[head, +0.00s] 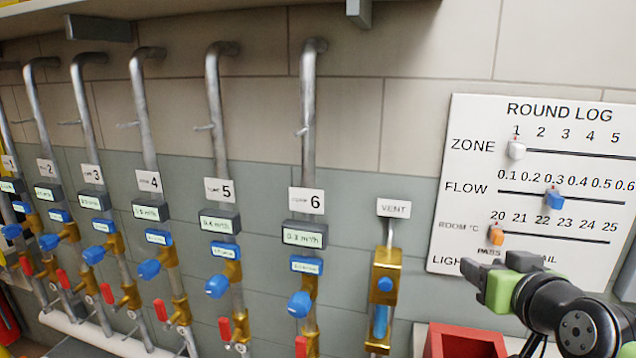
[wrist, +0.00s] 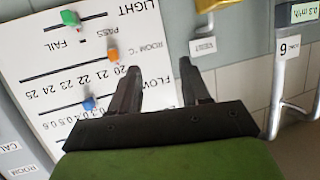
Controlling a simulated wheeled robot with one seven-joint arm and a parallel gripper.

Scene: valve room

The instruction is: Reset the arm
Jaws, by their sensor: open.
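My gripper (head: 487,277) is in front of the lower part of the round log board (head: 570,150) in the head view. In the wrist view its two dark fingers (wrist: 168,88) are apart with nothing between them. The board has a white slider (head: 516,149) at zone 1, a blue slider (head: 554,198) near flow 0.3 and an orange slider (head: 496,236) near room temperature 20. My gripper and arm hide part of that row in the head view.
Several numbered pipes with blue knobs (head: 300,304) and red levers (head: 225,330) line the wall at left. A brass vent unit (head: 383,300) stands between pipe 6 and the board. A red box (head: 466,340) is below the board. A shelf (head: 120,12) runs overhead.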

